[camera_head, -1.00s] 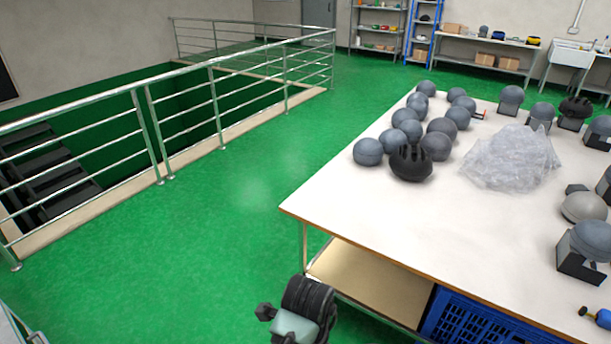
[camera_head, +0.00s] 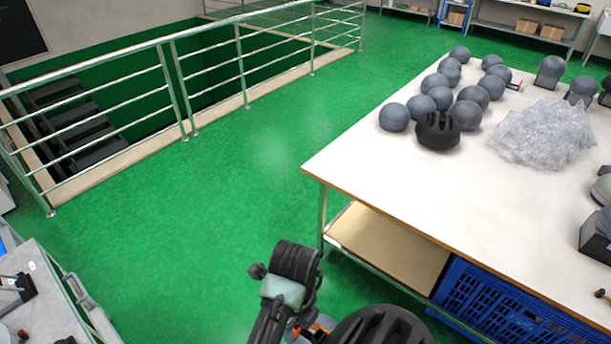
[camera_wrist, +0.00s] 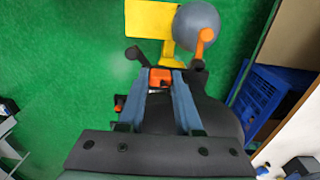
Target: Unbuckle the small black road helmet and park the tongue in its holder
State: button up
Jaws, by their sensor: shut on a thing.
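A black vented helmet (camera_head: 385,328) is at the bottom edge of the head view, partly cut off, beside my arm. A dark rounded form, probably the same helmet (camera_wrist: 218,112), shows behind the right finger in the wrist view. My gripper (camera_wrist: 161,78) is shut on a small orange part (camera_wrist: 160,77) with dark pieces at both sides. I cannot tell if this is the buckle or its tongue. Another black vented helmet (camera_head: 437,131) sits on the table among grey headforms. The tongue holder cannot be made out.
A yellow plate (camera_wrist: 152,20), a grey ball (camera_wrist: 197,28) and an orange post (camera_wrist: 204,42) are beyond my fingertips. The white table (camera_head: 400,185) is at right, with a blue crate (camera_head: 478,315) below. A railing (camera_head: 180,90) guards the stairwell. Green floor lies clear between.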

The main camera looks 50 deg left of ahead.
jog(key=shift+s+a+f, duration=0.1)
jog(key=shift+s+a, duration=0.05)
jog(key=shift+s, duration=0.1)
jog(key=shift+s+d+f, duration=1.3)
jog(key=shift+s+f, duration=1.6)
jog(key=shift+s, duration=1.75)
jog(key=shift+d+f+p, duration=1.15)
jog(key=shift+d+p, duration=2.25)
jog(key=shift+d, duration=7.2)
jog(key=shift+w+d+r, duration=1.2)
jog(key=shift+w+d, duration=2.75)
jog(key=shift+d, duration=1.6)
jog(key=w+r+p, duration=0.3)
jog(key=w+r, duration=0.5)
jog(key=w, duration=0.1)
jog(key=shift+w+a+r, duration=0.25)
jog(key=shift+w+r, duration=0.1)
jog(key=shift+w, duration=0.05)
